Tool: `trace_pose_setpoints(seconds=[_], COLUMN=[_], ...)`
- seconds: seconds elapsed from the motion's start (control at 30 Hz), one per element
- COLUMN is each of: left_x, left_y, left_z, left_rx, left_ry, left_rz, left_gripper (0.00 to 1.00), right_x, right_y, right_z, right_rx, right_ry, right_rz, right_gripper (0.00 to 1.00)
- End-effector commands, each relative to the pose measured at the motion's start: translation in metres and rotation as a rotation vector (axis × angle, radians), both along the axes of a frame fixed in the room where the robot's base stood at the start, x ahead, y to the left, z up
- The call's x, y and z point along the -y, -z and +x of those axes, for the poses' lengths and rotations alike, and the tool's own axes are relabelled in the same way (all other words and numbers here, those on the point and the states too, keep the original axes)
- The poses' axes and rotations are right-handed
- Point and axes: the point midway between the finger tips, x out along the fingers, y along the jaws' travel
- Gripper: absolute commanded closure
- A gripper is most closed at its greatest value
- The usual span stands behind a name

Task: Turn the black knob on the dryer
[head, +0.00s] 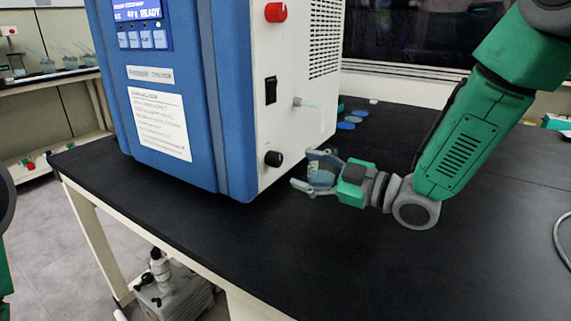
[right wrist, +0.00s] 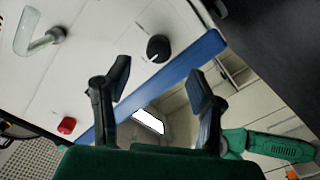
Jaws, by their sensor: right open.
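The freeze dryer (head: 165,100) is a blue and white box on a black bench. Its black knob (head: 273,158) sits low on the white side panel. In the right wrist view the knob (right wrist: 158,48) has a white mark and lies beyond the fingertips, roughly between their lines. My right gripper (head: 308,171) is open and empty, just right of the knob and apart from it. Both its fingers (right wrist: 160,82) show in the right wrist view. Only a sliver of my left arm shows at the left edge of the head view; its gripper is out of sight.
A red knob (head: 275,12), a black switch (head: 271,90) and a clear spout (head: 310,103) are on the same panel. Blue caps (head: 346,125) lie behind my right gripper. The black bench (head: 370,260) is clear in front. A pump (head: 170,285) stands below.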

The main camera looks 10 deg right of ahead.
Motion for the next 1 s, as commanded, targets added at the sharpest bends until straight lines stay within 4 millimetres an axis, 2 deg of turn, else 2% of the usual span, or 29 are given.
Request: trace_pose_setpoints(seconds=[0.1, 0.3, 0.87, 1.0], left_x=[0.0, 0.0, 0.0, 0.0], left_y=[0.0, 0.0, 0.0, -0.015], left_z=[0.0, 0.0, 0.002, 0.002], left_rx=[0.0, 0.0, -0.002, -0.003], left_ry=[0.0, 0.0, 0.0, 0.0], left_rz=[0.0, 0.0, 0.0, 0.0], left_gripper=[0.51, 0.51, 0.51, 0.51], right_x=[0.017, 0.032, 0.034, 0.034], right_y=[0.001, 0.001, 0.0, -0.015], right_z=[-0.016, -0.031, -0.034, -0.034], right_rx=[-0.001, -0.002, -0.001, -0.001], right_ry=[0.002, 0.0, 0.0, 0.0], right_rz=[0.0, 0.0, -0.001, -0.001], right_gripper=[0.51, 0.51, 0.51, 0.51])
